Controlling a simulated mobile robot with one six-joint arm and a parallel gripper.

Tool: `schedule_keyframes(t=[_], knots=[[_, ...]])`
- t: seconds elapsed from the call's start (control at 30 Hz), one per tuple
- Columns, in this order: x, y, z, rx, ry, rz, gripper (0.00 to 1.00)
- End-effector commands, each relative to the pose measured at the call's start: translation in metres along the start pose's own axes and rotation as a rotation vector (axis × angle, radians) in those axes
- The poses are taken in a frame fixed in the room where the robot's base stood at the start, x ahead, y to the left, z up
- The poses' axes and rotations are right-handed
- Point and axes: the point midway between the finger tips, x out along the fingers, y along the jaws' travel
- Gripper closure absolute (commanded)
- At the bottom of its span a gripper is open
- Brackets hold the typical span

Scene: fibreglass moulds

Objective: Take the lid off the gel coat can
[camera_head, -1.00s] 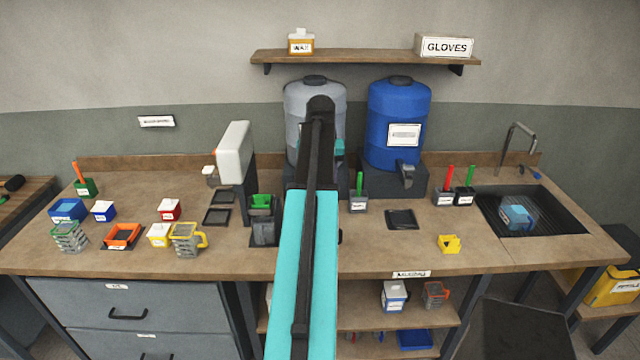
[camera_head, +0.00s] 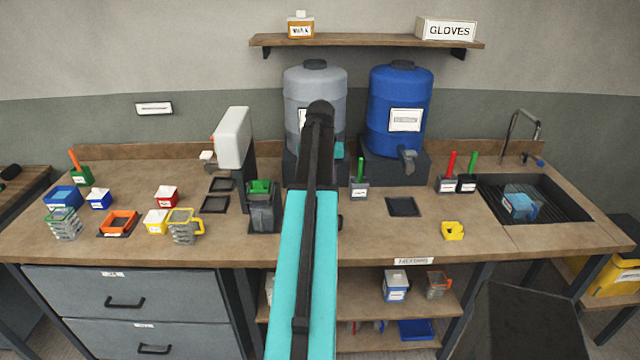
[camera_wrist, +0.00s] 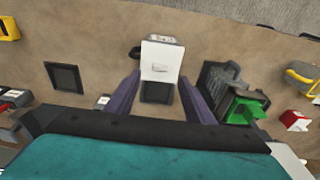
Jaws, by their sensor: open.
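In the wrist view a box-shaped can with a white lid (camera_wrist: 161,62) stands on the bench below my gripper. I take it for the gel coat can; its label is too small to read. The lid has a small raised grip on top. My gripper (camera_wrist: 158,95) is open, with one purple finger to each side of the can's near end. I cannot tell whether the fingers are at lid height or touch it. In the head view my arm hides the can and the gripper.
A grey holder with a green insert (camera_head: 262,205) stands close beside the can. A dark square tray (camera_head: 403,206) lies on the other side. Grey (camera_head: 315,95) and blue (camera_head: 400,110) drums stand behind. Bare bench lies around the yellow block (camera_head: 453,231).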

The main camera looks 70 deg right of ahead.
Motion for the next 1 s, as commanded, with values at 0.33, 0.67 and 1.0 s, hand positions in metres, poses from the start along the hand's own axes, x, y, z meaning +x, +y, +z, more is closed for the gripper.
schedule_keyframes(t=[0.33, 0.67, 1.0], knots=[[0.038, 0.000, 0.001, 0.000, -0.001, 0.000, 0.52], [0.063, 0.000, 0.000, 0.000, 0.000, 0.000, 0.52], [0.066, 0.000, 0.000, 0.000, 0.000, 0.000, 0.52]])
